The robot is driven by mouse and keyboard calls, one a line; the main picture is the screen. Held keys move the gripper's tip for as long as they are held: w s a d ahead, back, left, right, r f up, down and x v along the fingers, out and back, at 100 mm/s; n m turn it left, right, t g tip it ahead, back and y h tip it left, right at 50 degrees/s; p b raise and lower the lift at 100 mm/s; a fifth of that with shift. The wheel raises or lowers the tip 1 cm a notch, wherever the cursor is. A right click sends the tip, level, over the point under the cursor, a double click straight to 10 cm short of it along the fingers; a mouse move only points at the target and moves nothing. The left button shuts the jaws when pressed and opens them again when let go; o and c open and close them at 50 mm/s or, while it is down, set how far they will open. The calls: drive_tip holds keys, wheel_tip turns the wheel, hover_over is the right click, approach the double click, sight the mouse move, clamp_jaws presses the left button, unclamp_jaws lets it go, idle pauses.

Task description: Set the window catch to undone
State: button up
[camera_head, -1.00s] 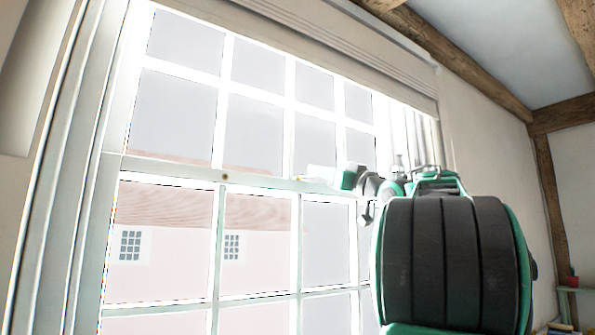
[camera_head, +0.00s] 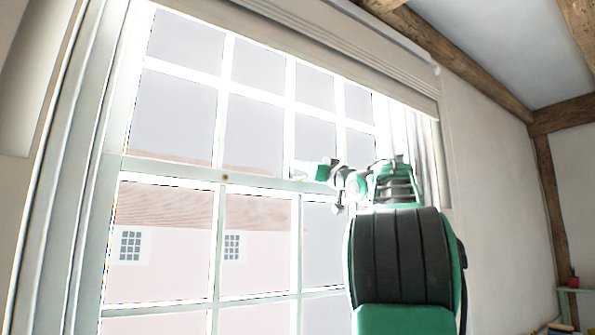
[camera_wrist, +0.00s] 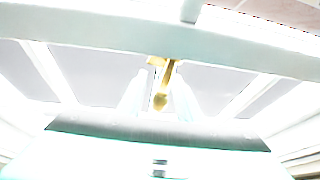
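The window catch (camera_wrist: 162,86) is a small brass piece on the white meeting rail (camera_wrist: 80,42), with a lever and rounded knob pointing toward me in the wrist view. My gripper (camera_wrist: 161,88) has its two pale fingers apart, one on each side of the lever. A gap seems to remain on both sides; glare hides whether either finger touches. In the head view my gripper (camera_head: 297,169) is at the middle rail of the sash window (camera_head: 222,190), right of centre. The catch cannot be made out there, lost in glare and behind my gripper.
White glazing bars and panes surround the rail. A rolled blind (camera_head: 330,45) hangs along the window's top. A white frame (camera_head: 75,180) stands at left, plain wall (camera_head: 490,190) at right. A small potted plant (camera_head: 573,280) sits on a shelf at far right.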

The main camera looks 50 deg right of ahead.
clamp_jaws()
drive_tip(key=shift+a+r+m+h, duration=0.1)
drive_tip(key=shift+a+m+h, duration=0.25)
drive_tip(key=shift+h, duration=0.35)
drive_tip(key=shift+a+m+g+h, duration=0.1)
drive_tip(key=shift+m+g+h, duration=0.75)
drive_tip(key=shift+h, duration=1.15)
unclamp_jaws()
